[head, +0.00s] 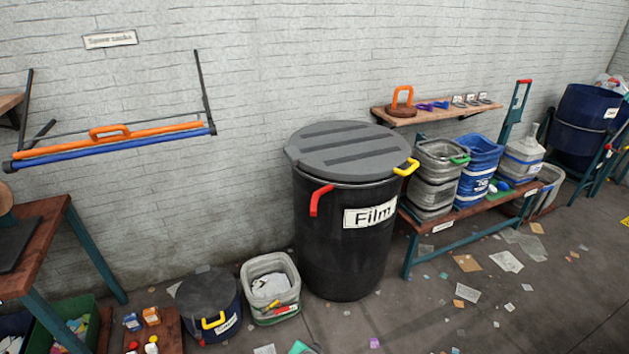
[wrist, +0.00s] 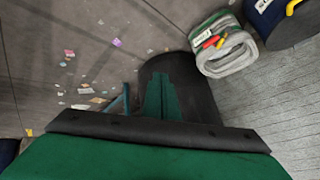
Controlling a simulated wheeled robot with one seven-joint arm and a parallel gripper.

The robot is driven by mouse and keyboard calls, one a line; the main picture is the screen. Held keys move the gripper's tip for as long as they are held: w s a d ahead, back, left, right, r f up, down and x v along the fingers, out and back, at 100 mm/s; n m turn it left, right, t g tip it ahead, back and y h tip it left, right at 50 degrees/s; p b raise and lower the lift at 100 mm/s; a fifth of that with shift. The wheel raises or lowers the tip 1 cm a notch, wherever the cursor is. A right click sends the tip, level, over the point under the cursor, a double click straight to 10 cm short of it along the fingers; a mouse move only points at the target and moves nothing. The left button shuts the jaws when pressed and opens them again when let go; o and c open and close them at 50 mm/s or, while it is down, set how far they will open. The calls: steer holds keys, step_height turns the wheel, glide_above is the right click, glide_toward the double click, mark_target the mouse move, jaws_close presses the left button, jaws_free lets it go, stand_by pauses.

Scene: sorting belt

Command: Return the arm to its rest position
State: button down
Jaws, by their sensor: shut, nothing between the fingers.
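My gripper (wrist: 161,96) shows only in the wrist view, as dark green stepped fingers close together in front of a dark rounded shape that looks like the black bin. It is shut and nothing shows between the fingers. The wide green and black part at the bottom of that view is mine. In the head view neither my arm nor my gripper shows, so I cannot tell the arm's whole pose.
The black "Film" bin (head: 340,240) stands lidded against the wall. A grey tub (head: 270,283) and a navy lidded bin (head: 209,300) are left of it. A bench (head: 470,232) with tubs stands right. A wall shelf (head: 440,113) is above. Litter dots the floor.

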steer(key=s+r+n+t+y, duration=0.1)
steer(key=s+r+n+t, duration=0.15)
steer(key=s, duration=1.15)
steer(key=s+r+n+t, duration=0.2)
steer(key=s+r, duration=0.1)
steer(key=s, duration=1.1)
steer(key=s+r+n+t, duration=0.1)
steer(key=s+r, duration=0.7)
steer(key=r, duration=0.5)
steer(key=s+r+n+t, duration=0.1)
steer(key=s+r+t, duration=0.1)
steer(key=s+r, duration=0.7)
step_height(320, 180, up, 4)
steer(key=shift+a+f, duration=0.1)
steer(key=shift+a, duration=0.05)
steer(key=shift+n+t, duration=0.25)
